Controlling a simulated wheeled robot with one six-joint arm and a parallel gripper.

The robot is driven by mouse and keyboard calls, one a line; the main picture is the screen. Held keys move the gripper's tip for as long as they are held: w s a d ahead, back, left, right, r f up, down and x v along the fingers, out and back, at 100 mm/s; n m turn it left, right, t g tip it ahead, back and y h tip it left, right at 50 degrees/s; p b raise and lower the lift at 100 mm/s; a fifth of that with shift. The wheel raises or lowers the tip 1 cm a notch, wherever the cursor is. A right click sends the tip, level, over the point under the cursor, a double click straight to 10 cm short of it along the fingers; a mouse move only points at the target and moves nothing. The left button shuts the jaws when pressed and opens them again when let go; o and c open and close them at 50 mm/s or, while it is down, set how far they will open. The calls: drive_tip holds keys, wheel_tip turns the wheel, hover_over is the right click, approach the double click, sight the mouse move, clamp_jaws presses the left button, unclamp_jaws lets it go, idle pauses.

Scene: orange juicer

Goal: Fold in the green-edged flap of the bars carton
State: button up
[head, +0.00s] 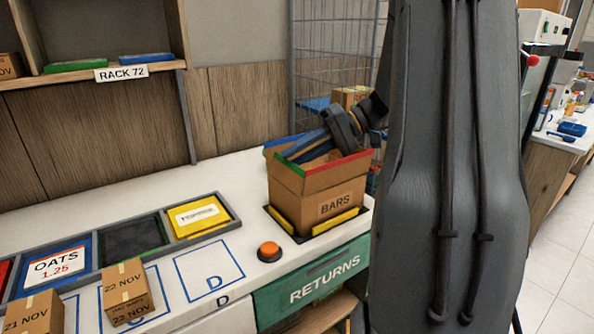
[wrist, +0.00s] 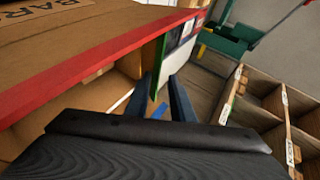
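The brown bars carton (head: 312,208) stands open on the counter at the right. Its green-edged flap (head: 290,167) is on the left side and stands roughly upright. The green edge also shows in the wrist view (wrist: 161,52). The red-edged flap (head: 340,165) is at the front and crosses the wrist view (wrist: 95,70). A blue-edged flap (head: 272,145) is at the back. My gripper (head: 296,153) reaches over the carton from the right. Its dark fingers (wrist: 161,88) are apart, with the green edge showing between them, nearer the left finger. I cannot tell whether they touch the flap.
Yellow corner guides (head: 335,221) hold the carton's base. An orange button (head: 269,251) sits in front of it. Left are trays, including a yellow one (head: 199,215), and a small dated carton (head: 126,291). A wire cage (head: 330,70) stands behind.

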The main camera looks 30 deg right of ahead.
sight(280, 177)
wheel_tip(280, 177, up, 6)
drive_tip(key=shift+f+b, duration=0.15)
drive_tip(key=shift+b, duration=0.35)
drive_tip(key=a+h, duration=0.1)
drive_tip(key=s+h+p, duration=0.1)
drive_tip(key=h, duration=0.1)
drive_tip(key=shift+a+f+n+g, duration=0.3)
drive_tip(key=shift+a+f, duration=0.1)
drive_tip(key=shift+s+f+h+p, duration=0.2)
drive_tip(key=shift+s+h+p, duration=0.15)
drive_tip(key=shift+h, duration=0.45)
drive_tip(key=shift+w+a+f+n+h+p, duration=0.2)
drive_tip(key=shift+w+f+h+p, duration=0.3)
drive_tip(key=shift+f, duration=0.6)
drive_tip(key=shift+w+a+f+n+h+p, duration=0.2)
drive_tip(key=shift+f+h, duration=0.45)
drive_tip(key=shift+f, duration=0.5)
drive_tip(key=shift+w+a+f+n+h+p, duration=0.25)
drive_tip(key=shift+f+h+p, duration=0.25)
drive_tip(key=shift+f, duration=0.6)
clamp_jaws()
